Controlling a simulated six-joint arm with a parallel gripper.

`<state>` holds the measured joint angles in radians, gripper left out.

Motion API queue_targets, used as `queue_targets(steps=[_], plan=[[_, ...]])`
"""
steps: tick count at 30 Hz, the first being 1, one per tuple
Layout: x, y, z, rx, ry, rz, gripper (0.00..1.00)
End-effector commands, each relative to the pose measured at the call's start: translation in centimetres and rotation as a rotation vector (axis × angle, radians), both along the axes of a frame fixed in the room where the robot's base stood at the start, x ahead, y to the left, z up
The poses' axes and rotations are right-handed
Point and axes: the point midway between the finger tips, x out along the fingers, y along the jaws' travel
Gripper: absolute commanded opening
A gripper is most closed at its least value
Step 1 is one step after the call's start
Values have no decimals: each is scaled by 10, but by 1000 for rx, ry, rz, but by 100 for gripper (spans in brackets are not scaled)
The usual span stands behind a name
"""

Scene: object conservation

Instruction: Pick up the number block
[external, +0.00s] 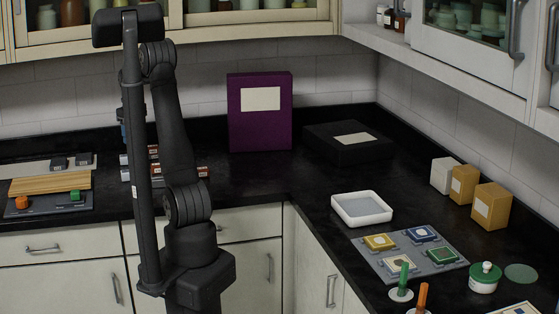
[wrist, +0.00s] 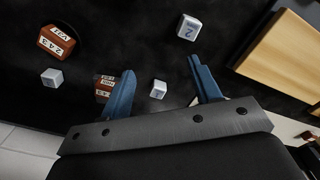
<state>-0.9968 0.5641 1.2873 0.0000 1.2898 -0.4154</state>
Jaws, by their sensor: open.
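In the wrist view, a pale grey cube (wrist: 188,27) with a dark "2" on its face lies on the black counter, beyond my fingertips. A second grey cube (wrist: 158,89) sits between the finger lines, below the tips in the picture. A third grey cube (wrist: 52,77) is at the left. A red-brown block (wrist: 56,41) with white number labels is at the upper left, and another red-brown block (wrist: 104,88) is partly hidden by my left finger. My gripper (wrist: 160,68) is open, its blue fingers apart with nothing held. In the external view my arm hides part of the block group (external: 203,172).
A wooden board (wrist: 285,55) is at the right of the wrist view; it also shows at the left externally (external: 48,184). A purple box (external: 260,120) and a black box (external: 348,150) stand behind. A white tray (external: 362,208) is at the right.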

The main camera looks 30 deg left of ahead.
Motion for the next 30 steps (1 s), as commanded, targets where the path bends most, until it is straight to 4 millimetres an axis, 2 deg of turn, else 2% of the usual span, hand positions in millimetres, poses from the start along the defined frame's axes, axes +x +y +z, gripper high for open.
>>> queue_targets(steps=[3,9,15,20,30], plan=[[-19,5,16,2,-1,-196,57],[-41,8,35,1,0,-468,57],[-50,9,40,-1,0,-578,57],[-50,9,18,-5,1,-588,57],[-50,9,-55,-4,1,-585,57]])
